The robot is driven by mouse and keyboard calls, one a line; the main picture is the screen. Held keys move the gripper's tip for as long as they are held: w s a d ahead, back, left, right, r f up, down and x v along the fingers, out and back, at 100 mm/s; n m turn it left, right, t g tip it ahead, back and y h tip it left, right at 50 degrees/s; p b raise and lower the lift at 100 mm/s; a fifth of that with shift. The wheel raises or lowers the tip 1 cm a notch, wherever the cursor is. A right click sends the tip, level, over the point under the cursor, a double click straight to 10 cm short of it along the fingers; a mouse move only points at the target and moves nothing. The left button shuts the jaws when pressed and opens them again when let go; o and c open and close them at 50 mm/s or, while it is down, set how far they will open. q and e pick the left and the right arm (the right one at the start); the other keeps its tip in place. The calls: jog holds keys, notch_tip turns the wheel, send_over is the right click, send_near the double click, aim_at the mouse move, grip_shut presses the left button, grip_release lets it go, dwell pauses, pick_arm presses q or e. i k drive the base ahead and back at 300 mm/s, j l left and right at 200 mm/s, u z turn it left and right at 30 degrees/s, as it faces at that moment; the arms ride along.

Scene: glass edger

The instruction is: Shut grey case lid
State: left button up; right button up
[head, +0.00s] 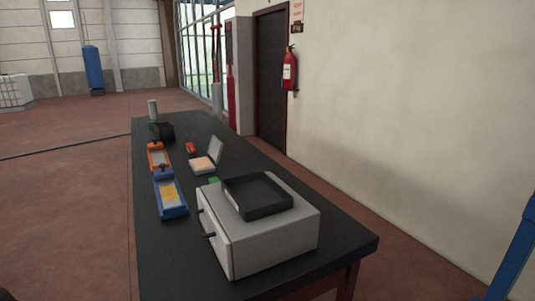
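A small case (202,168) sits open on the black table, past the large grey box. Its grey lid (215,149) stands raised, tilted up along the right side of the case. An orange-pink pad or content fills the case's base. Neither of my grippers shows in the head view, so I see no gripper near the case.
The black table (153,250) holds a grey box (262,245) with a black tray (284,203) on top, a blue tray (171,213), an orange tray (151,169), a red item (191,147), a dark bin and a grey cylinder (152,110). The table's near-left strip is clear.

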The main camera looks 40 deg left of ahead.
aim_at(216, 146)
jog(key=i+l+u, duration=0.2)
jog(key=u, duration=0.15)
jog(key=i+l+u, duration=0.25)
jog(key=u, duration=0.15)
jog(key=i+l+u, duration=0.2)
jog(key=l+u, duration=0.15)
jog(key=i+l+u, duration=0.15)
jog(key=l+u, duration=0.2)
jog(key=i+l+u, duration=0.1)
jog(key=l+u, duration=0.9)
jog(key=l, duration=0.4)
jog(key=l+u, duration=0.3)
jog(key=l, duration=0.4)
jog(key=k+j, duration=0.05)
jog(key=k, duration=0.05)
